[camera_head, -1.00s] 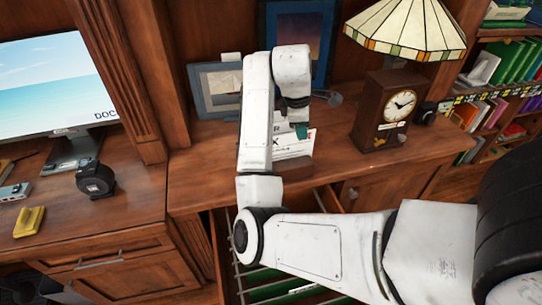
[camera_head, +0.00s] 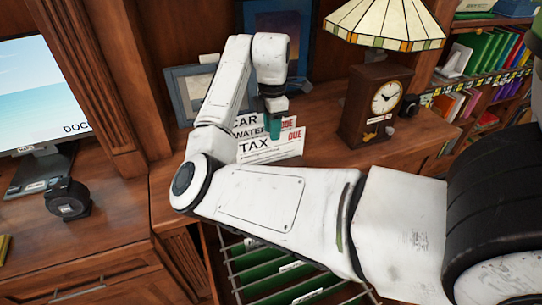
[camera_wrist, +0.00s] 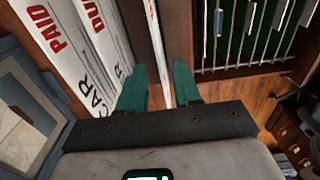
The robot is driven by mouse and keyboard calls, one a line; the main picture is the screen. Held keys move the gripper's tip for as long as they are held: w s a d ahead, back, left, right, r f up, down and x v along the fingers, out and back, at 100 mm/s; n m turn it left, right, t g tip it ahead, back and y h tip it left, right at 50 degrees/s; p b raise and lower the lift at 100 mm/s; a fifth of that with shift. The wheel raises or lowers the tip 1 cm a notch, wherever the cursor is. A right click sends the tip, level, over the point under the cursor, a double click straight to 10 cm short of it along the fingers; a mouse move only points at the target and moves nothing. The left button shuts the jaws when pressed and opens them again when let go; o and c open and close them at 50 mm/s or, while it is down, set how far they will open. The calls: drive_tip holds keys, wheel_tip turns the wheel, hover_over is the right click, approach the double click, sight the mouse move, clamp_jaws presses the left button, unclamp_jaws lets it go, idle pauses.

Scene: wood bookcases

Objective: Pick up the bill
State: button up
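Several white paper bills stand upright, one behind another, on the wooden desk in the head view. The front bill reads TAX with a red DUE (camera_head: 262,150); WATER and CAR bills show behind it. My gripper (camera_head: 284,128), with teal fingertips, is at the top of these bills. In the wrist view my gripper (camera_wrist: 160,88) is open, its two teal fingers apart. A thin sheet (camera_wrist: 161,45), seen nearly edge-on, runs into the gap between them. Larger bills marked PAID, DUE and CAR (camera_wrist: 85,55) lie left of the fingers.
A wooden clock (camera_head: 374,103) and a stained-glass lamp (camera_head: 385,22) stand right of the bills. A picture frame (camera_head: 185,95) leans behind. An open drawer of green hanging files (camera_head: 265,265) is below. A monitor (camera_head: 35,95) is at left.

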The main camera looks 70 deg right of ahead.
sight(271, 154)
wheel_tip(271, 154, down, 5)
drive_tip(key=shift+a+f, duration=0.1)
drive_tip(key=shift+f, duration=0.1)
drive_tip(key=shift+c, duration=0.5)
clamp_jaws()
